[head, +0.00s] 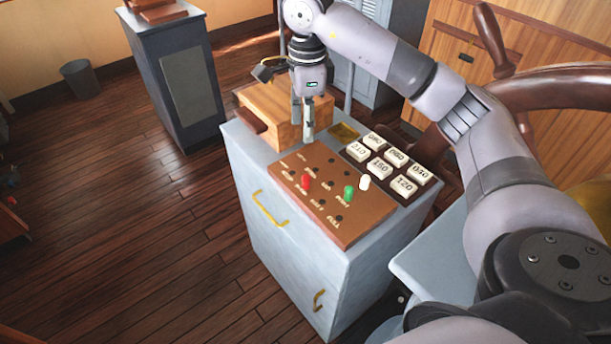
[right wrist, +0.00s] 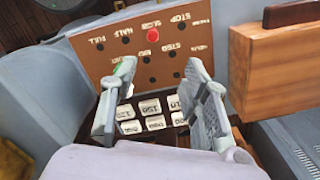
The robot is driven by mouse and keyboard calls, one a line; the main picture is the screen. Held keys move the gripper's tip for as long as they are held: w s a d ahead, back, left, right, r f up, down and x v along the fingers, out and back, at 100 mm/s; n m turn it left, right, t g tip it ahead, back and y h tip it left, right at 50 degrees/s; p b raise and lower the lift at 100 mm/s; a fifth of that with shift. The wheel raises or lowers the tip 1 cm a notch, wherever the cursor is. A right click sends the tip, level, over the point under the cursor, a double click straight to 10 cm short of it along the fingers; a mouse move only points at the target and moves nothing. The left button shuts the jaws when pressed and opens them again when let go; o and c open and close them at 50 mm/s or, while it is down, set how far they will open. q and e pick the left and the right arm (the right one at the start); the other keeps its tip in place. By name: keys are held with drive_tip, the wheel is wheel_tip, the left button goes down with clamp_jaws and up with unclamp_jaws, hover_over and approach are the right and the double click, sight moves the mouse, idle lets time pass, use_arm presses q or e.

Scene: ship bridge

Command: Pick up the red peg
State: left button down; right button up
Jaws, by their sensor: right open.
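The red peg (head: 306,182) stands in a hole at the left part of the brown peg board (head: 354,228) on top of the grey cabinet. It also shows in the right wrist view (right wrist: 153,35), beyond the fingertips and apart from them. My right gripper (head: 308,138) points down behind the board, beside the wooden box, with nothing between its fingers. In the right wrist view its two fingers (right wrist: 162,66) are spread wide. A green peg (head: 348,193) and a white peg (head: 365,182) stand to the right of the red one. My left gripper is not in view.
A wooden box (head: 270,112) stands behind the board, close to my right gripper. A tray of white numbered blocks (head: 380,168) lies to the right of the gripper. A ship's wheel (head: 545,88) is at the right. Several board holes around the red peg are empty.

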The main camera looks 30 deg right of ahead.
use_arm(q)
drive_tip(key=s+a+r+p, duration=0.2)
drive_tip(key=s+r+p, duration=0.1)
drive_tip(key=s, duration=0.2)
use_arm(e)
hover_over(306, 176)
drive_tip(key=f, duration=0.7)
drive_tip(key=shift+s+f, duration=0.25)
drive_tip(key=f, duration=0.1)
drive_tip(key=f+p, duration=0.1)
drive_tip(key=shift+w+d+f, duration=0.2)
drive_tip(key=shift+w+f, duration=0.05)
drive_tip(key=shift+f, duration=0.1)
drive_tip(key=shift+a+f, duration=0.15)
drive_tip(key=shift+f, duration=0.25)
drive_tip(key=shift+s+f+p, duration=0.1)
drive_tip(key=shift+f+p, duration=0.2)
drive_tip(key=shift+p, duration=0.2)
wheel_tip(306, 176, down, 4)
drive_tip(key=shift+r+p, duration=0.1)
drive_tip(key=shift+p, duration=0.85)
drive_tip(key=shift+f, duration=0.4)
drive_tip(key=c, duration=0.5)
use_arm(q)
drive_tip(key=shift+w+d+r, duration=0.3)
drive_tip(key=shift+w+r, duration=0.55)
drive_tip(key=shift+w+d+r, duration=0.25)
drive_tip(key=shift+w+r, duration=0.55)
use_arm(e)
drive_tip(key=c, duration=0.4)
